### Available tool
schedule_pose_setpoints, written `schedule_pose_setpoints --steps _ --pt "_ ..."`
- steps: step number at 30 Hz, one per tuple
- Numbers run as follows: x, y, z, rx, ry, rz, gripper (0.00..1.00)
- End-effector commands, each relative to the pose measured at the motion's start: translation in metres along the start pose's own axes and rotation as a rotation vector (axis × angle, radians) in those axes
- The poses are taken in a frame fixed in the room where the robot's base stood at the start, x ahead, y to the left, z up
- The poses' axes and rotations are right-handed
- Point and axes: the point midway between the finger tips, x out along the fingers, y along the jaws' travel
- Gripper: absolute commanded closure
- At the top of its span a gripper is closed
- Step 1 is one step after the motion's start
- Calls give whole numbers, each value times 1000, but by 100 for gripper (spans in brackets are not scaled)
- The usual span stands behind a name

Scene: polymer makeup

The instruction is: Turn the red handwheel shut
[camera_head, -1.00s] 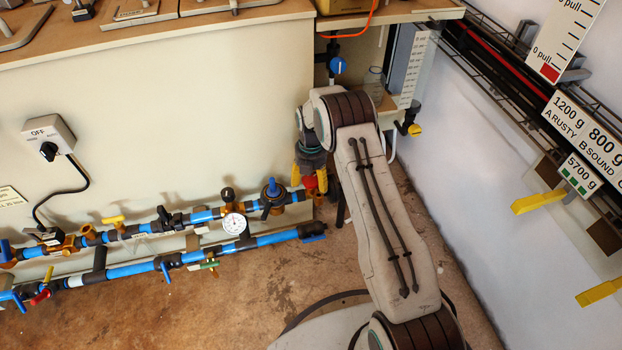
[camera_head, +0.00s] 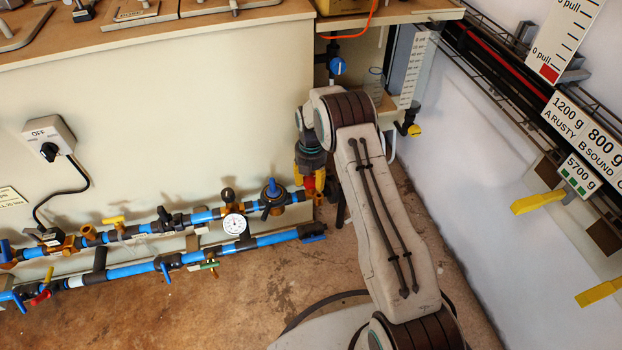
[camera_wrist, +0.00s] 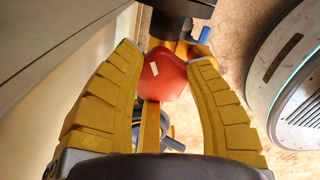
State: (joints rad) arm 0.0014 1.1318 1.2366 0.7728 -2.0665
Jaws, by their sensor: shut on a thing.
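The red handwheel (camera_head: 309,184) is at the right end of the upper blue pipe in the head view, partly hidden by my gripper. In the wrist view the handwheel (camera_wrist: 163,77) is a rounded red knob with a white mark on its face. My gripper (camera_head: 309,179) reaches down to it. In the wrist view its two yellow ribbed fingers (camera_wrist: 166,60) stand on either side of the handwheel, shut on it. How closely the fingertips touch its far side is hard to see.
Two blue pipes (camera_head: 130,269) with several valves and a pressure gauge (camera_head: 235,224) run left along the cream wall. A blue-topped valve (camera_head: 271,190) stands close left of my gripper. Brown floor lies free in front of the pipes.

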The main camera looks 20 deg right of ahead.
Motion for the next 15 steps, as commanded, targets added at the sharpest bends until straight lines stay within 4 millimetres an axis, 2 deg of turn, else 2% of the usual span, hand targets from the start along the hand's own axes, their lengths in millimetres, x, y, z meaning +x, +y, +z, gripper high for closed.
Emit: schedule_pose_setpoints --steps 15 --pt "2 0 0 340 0 -1 85"
